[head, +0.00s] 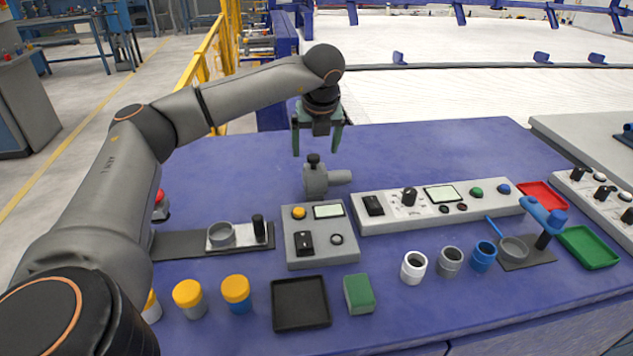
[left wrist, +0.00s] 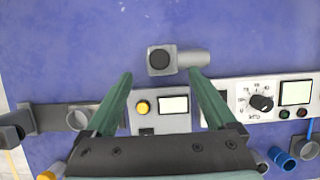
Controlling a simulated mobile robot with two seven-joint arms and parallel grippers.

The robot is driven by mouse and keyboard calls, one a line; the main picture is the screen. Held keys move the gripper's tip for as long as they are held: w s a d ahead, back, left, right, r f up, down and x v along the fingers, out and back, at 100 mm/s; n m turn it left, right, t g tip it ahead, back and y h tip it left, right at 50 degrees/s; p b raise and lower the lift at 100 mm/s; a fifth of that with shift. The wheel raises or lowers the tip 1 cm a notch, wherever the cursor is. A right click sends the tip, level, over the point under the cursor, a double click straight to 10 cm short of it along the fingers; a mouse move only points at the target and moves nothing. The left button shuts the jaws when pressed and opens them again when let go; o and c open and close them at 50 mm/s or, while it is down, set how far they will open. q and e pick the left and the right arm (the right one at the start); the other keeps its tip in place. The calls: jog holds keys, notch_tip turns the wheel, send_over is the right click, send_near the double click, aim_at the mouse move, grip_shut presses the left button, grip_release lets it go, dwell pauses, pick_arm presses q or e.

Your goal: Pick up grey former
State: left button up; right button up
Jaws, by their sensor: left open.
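The grey former (head: 315,182) stands on the blue table behind the grey control box. It has a black knob on top and a short grey cylinder sticking out to the right. My left gripper (head: 316,148) is open and empty, pointing down above the former, with the black knob below and between its fingertips. In the left wrist view the former (left wrist: 187,58) lies just beyond the spread green fingertips (left wrist: 161,77), apart from them. My right gripper is not in view.
A grey control box (head: 320,259) and a long white control panel (head: 440,221) stand close in front of the former. Small cups, a black tray (head: 300,322) and a green block (head: 359,294) sit nearer the front edge. The table behind and left of the former is clear.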

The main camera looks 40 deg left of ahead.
aim_at(314, 159)
pick_arm(q)
jog(key=x, duration=0.6)
jog(key=shift+f, duration=0.35)
grip_shut()
dwell(0.5)
jog(key=shift+r, duration=0.1)
